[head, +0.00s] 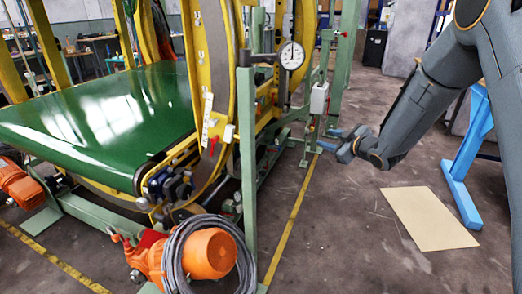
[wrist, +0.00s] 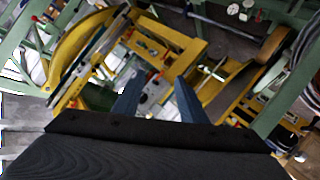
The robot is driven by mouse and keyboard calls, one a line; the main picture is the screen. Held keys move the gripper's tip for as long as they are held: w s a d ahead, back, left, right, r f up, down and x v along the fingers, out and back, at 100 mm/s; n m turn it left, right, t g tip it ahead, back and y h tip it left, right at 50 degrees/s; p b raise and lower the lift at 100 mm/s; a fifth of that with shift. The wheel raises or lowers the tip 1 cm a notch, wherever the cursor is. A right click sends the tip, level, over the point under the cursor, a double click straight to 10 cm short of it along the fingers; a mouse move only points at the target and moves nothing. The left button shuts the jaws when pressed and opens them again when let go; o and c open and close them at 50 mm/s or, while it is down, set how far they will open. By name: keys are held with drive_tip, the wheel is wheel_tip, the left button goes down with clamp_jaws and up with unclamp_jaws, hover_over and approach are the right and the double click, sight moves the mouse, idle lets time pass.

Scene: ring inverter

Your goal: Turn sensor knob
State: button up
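My gripper (head: 333,141) hangs at the right of the ring machine in the head view, above the floor and beside a green post. In the wrist view my gripper (wrist: 155,97) shows two blue-grey fingers standing apart with nothing held between them. The machine's yellow frame (wrist: 180,62) lies beyond the fingertips. I cannot make out for certain which part is the sensor knob. A small light-grey box (head: 319,98) is mounted on the machine's right side, above and left of my gripper. Small red parts show on the machine in the wrist view, too small to identify.
A round dial gauge (head: 292,56) sits on a green post. The green conveyor belt (head: 100,112) fills the left. Orange motors, one (head: 205,254) with coiled cable, stand in front. A tan board (head: 430,218) lies on mostly open floor near blue trestle legs (head: 461,195).

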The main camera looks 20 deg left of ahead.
drive_tip(key=a+f+n+g+y, duration=0.2)
drive_tip(key=a+n+y, duration=0.35)
drive_tip(key=a, duration=0.35)
drive_tip(key=n+g+y, duration=0.7)
drive_tip(key=g, duration=0.1)
approach(257, 146)
drive_tip(key=a, duration=0.1)
drive_tip(key=shift+h, duration=0.25)
drive_tip(key=x, duration=0.7)
drive_tip(key=shift+w+a+r, duration=0.1)
drive_tip(key=shift+a+r, duration=0.1)
drive_tip(key=shift+r, duration=0.15)
drive_tip(key=shift+c, duration=0.4)
drive_tip(key=c, duration=0.7)
